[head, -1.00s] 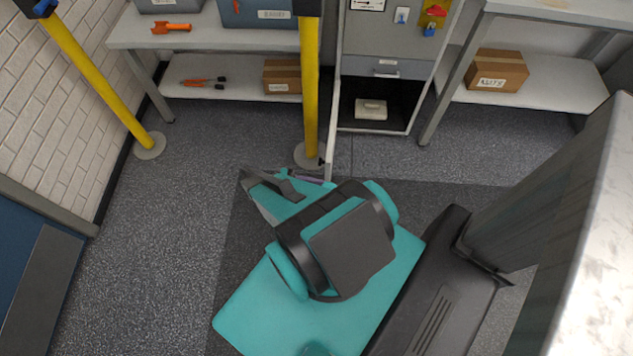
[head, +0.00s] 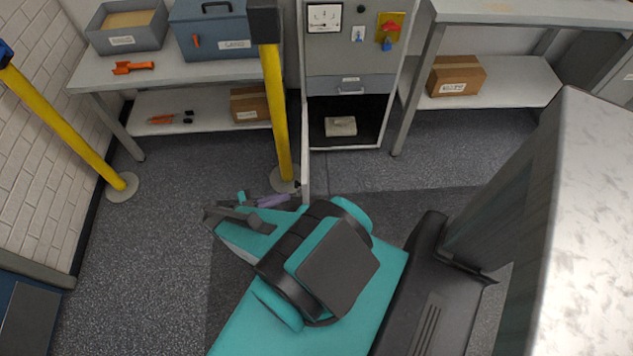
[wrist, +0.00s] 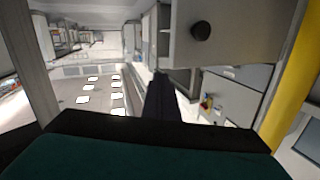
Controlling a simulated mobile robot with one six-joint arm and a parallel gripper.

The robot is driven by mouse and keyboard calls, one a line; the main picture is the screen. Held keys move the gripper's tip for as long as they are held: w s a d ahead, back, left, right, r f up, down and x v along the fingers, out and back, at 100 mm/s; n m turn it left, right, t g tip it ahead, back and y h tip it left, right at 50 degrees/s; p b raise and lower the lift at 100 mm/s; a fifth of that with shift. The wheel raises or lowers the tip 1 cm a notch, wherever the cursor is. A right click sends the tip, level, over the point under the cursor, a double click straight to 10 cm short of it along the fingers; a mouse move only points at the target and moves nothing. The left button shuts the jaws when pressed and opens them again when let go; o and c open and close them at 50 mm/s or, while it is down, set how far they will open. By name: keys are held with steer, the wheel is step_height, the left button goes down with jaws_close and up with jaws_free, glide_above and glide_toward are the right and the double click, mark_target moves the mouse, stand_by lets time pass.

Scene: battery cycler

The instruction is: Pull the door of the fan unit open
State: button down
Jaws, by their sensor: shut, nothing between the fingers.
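The fan unit (head: 349,62) is a grey cabinet at the top middle of the head view, with a gauge, a drawer and an open lower compartment. Its door (head: 305,130) stands swung out towards me, seen almost edge-on. A dark knob (head: 298,186) shows at the door's lower left side. In the wrist view a grey panel, apparently this door (wrist: 235,35), carries a round black knob (wrist: 201,31). My gripper (head: 272,201) is shut and empty, left of the door and apart from the knob. Its fingertips are small and partly unclear.
A yellow post (head: 275,110) stands close left of the door; another yellow post (head: 65,130) is by the brick wall. Shelving tables (head: 200,107) and (head: 510,82) flank the unit. A pale box (head: 340,126) lies in the compartment.

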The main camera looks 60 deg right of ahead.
steer(key=w+a+r+n+t+h, duration=0.15)
steer(key=w+n+t, duration=0.75)
steer(key=w+t, duration=0.95)
steer(key=w+a+f+n+t+y, duration=0.1)
steer(key=w+a+n+t+y, duration=0.1)
steer(key=w+a+n+y, duration=0.55)
steer(key=w+a+f+n+t+y, duration=0.1)
steer(key=w+a+n+y, duration=0.3)
steer(key=a, duration=0.7)
steer(key=s+a+f+n+g+y, duration=0.3)
steer(key=s+a, duration=0.3)
steer(key=s+a+f+n+g+y, duration=0.2)
steer(key=s+a+f+g, duration=0.15)
steer(key=s+a, duration=0.3)
steer(key=s+d+r+n+g, duration=0.1)
steer(key=s+g, duration=0.3)
steer(key=s, duration=0.6)
steer(key=s+d+r+g+h, duration=0.1)
steer(key=s+d+g, duration=0.3)
steer(key=s, duration=0.7)
steer(key=shift+s+r+n+g, duration=0.25)
steer(key=shift+r+n+g, duration=0.1)
steer(key=shift+r+g, duration=0.4)
